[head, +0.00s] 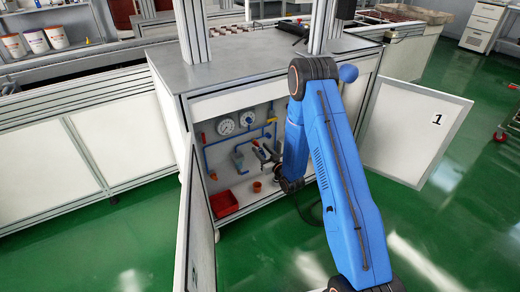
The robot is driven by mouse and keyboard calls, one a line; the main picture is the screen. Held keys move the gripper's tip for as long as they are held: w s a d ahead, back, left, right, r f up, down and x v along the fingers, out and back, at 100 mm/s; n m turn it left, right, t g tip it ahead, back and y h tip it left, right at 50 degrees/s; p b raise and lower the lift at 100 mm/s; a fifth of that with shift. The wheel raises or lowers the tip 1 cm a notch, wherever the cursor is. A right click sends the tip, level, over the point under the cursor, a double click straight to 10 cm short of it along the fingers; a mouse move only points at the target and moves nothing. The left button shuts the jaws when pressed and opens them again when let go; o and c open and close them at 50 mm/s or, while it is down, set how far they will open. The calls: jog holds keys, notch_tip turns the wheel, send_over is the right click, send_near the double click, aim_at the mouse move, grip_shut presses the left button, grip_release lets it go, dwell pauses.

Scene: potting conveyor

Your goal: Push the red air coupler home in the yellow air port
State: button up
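My blue arm reaches into an open cabinet. My gripper (264,153) appears as a small grey and dark shape left of the wrist, in front of the cabinet's back panel. It is too small to tell whether its fingers are open or shut, or whether they hold anything. I cannot make out the red air coupler for certain. My arm hides the right part of the panel.
The panel carries two round gauges (226,126) and blue pipes (217,141). A red bin (223,203) and a small orange-red cup (256,187) stand on the cabinet floor. Open doors flank the cabinet: the left (199,235) and the right, marked 1 (415,135). Green floor in front is clear.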

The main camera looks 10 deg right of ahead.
jog(key=v, duration=1.5)
jog(key=shift+s, duration=0.35)
jog(key=shift+d, duration=0.15)
notch_tip(320, 180, up, 10)
jog(key=w+d+g+h, duration=0.1)
jog(key=w+g+h, duration=0.1)
jog(key=w+g, duration=0.1)
jog(key=s+d+r+g+h, duration=0.3)
jog(key=s+r, duration=0.5)
jog(key=r, duration=0.4)
jog(key=s+a+r+m+g, duration=0.1)
jog(key=s+r+g, duration=0.2)
jog(key=s, duration=1.4)
jog(key=s+a+r+m+g, duration=0.1)
jog(key=s+r, duration=0.7)
jog(key=s, duration=1)
jog(key=shift+a+r+m+g+h, duration=0.25)
jog(key=shift+m+g, duration=0.55)
jog(key=shift+g, duration=0.4)
